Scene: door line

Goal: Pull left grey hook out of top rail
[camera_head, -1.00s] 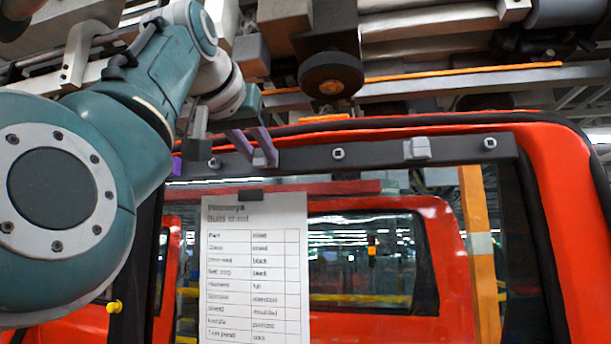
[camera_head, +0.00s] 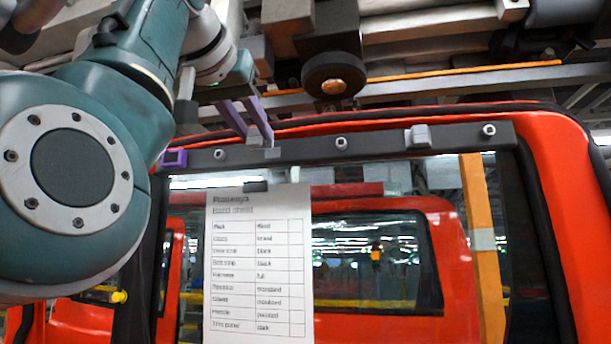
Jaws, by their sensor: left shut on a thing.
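The dark top rail (camera_head: 375,144) runs across the upper door frame. My left gripper (camera_head: 251,133) comes in from the upper left, its two purple fingers shut on the left grey hook (camera_head: 255,137). The hook shows at the rail's upper edge, up and left of a lighter grey patch (camera_head: 272,153) on the rail's face. Whether its lower end is fully clear of the rail, I cannot tell. A second grey hook (camera_head: 418,136) sits on the rail at the right.
A printed build sheet (camera_head: 258,262) hangs under the rail from a dark clip. A purple-framed square piece (camera_head: 175,158) is at the rail's left end. A dark round roller (camera_head: 333,80) hangs above the rail. The red door frame (camera_head: 560,190) surrounds the opening.

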